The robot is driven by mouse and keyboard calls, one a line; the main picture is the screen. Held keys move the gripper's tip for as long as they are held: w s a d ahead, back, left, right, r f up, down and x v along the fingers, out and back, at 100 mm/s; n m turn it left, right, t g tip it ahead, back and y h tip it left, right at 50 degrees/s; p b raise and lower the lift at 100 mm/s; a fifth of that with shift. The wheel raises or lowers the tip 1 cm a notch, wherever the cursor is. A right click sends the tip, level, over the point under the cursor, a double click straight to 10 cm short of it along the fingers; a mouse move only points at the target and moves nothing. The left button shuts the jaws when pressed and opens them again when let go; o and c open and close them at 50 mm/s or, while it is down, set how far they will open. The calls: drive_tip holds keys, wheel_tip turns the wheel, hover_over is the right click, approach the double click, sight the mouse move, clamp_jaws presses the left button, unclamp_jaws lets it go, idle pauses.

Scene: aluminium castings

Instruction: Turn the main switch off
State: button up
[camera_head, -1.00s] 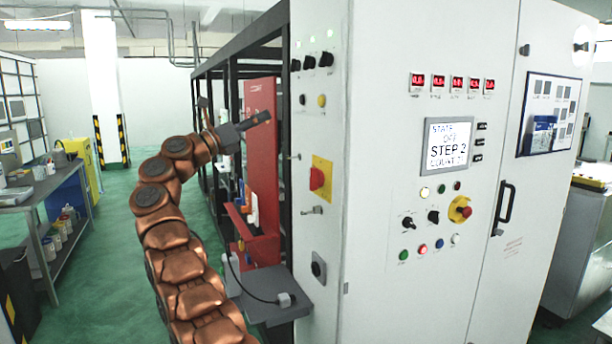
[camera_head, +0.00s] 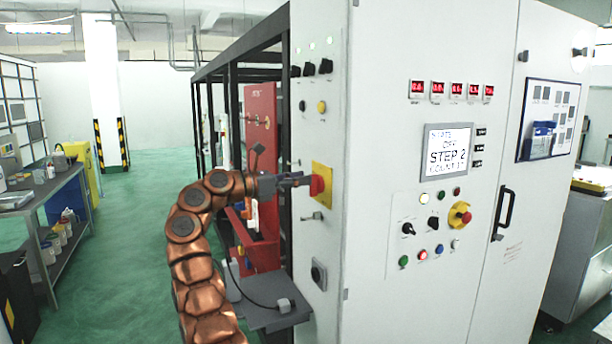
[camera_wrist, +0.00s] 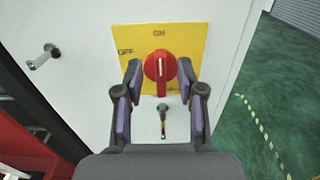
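The main switch is a red rotary knob on a yellow plate (camera_head: 325,176) on the narrow left face of the grey cabinet. In the wrist view the red knob (camera_wrist: 160,68) has a white mark that stands upright, toward the ON label at the top of the plate. The OFF label is at the plate's left. My gripper (camera_head: 303,181) is at the knob. In the wrist view its two fingers (camera_wrist: 161,82) are apart, one on each side of the knob's lower part. I cannot tell whether they touch it.
A key-like lever (camera_wrist: 163,120) sticks out below the plate, between my fingers. Another small handle (camera_wrist: 43,57) is at the left. A grey shelf with a cable (camera_head: 272,316) juts out below. The cabinet front (camera_head: 450,270) carries buttons and a display.

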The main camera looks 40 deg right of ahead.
drive_tip(key=shift+x, duration=1.1)
drive_tip(key=shift+c, duration=0.4)
clamp_jaws()
